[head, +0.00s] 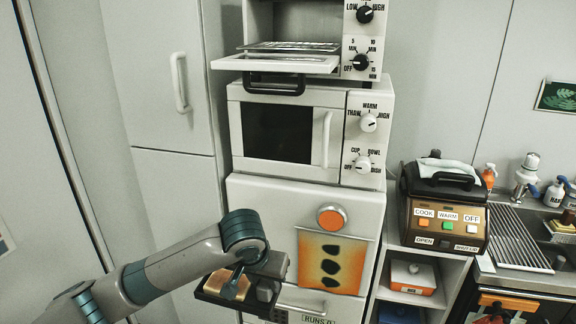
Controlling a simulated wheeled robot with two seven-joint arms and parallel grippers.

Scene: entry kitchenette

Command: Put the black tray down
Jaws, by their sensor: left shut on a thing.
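The black tray (213,291) is at the lower middle of the head view, with a tan, bread-like piece (236,288) on it. My left gripper (262,288) is shut on the tray at its right part and holds it in front of the white cabinet. The gripper and wrist hide part of the tray, and the fingertips are hard to make out. My right gripper is not in view.
A toaster oven (360,14) with its door (275,64) lowered stands on a closed microwave (240,160). A brown-and-black cooker (445,215) stands on a shelf to the right. The drainer (518,240) and sink are at the far right.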

